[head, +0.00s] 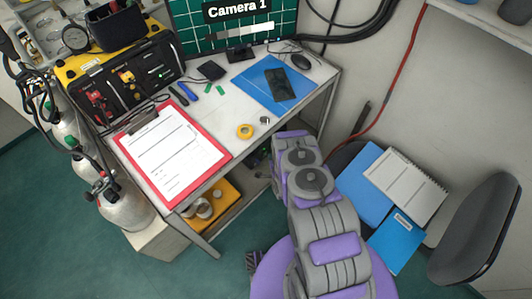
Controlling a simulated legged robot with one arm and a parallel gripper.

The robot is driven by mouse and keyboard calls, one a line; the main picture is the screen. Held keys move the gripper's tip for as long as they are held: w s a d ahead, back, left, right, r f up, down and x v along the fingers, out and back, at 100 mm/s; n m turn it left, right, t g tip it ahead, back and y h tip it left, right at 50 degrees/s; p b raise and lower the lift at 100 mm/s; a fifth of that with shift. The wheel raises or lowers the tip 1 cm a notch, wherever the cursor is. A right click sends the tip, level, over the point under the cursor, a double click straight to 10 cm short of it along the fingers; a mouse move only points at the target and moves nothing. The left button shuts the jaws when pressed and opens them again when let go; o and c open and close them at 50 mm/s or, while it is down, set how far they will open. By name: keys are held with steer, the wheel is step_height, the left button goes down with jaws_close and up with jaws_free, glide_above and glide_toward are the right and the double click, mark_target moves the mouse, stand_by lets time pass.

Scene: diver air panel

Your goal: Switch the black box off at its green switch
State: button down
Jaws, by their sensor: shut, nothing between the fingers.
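A black box (128,100) in a yellow-trimmed case stands at the back left of the desk, its face towards me. Its front carries red and yellow fittings. A small green spot (160,75) shows on the right part of its face; it is too small to tell whether it is the switch or a light, or how it is set. My purple and grey arm rises from the bottom middle, its upper end in front of the desk's right edge, well apart from the box. My gripper cannot be made out in this view.
A red clipboard (219,158) lies on the desk in front of the box. Yellow tape (245,131), a blue mat (247,79) and a monitor (282,28) are further right. Gas cylinders (123,209) stand left of the desk. A chair (488,225) holding folders is at the right.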

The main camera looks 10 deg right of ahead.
steer(key=shift+w+a+r, duration=0.1)
steer(key=shift+w+a, duration=0.05)
steer(key=shift+w, duration=0.05)
steer(key=shift+w+a, duration=0.2)
steer(key=shift+w, duration=0.05)
stand_by(0.6)
stand_by(0.4)
steer(key=shift+s+d, duration=0.45)
steer(key=shift+s, duration=0.1)
steer(key=shift+s+d+p, duration=0.1)
steer(key=shift+p, duration=0.2)
steer(key=shift+s+d+f+p, duration=0.25)
steer(key=shift+s+d, duration=0.35)
steer(key=shift+s, duration=0.3)
steer(key=shift+s+d+f, duration=0.1)
steer(key=shift+s+d, duration=0.7)
steer(key=shift+s, duration=0.25)
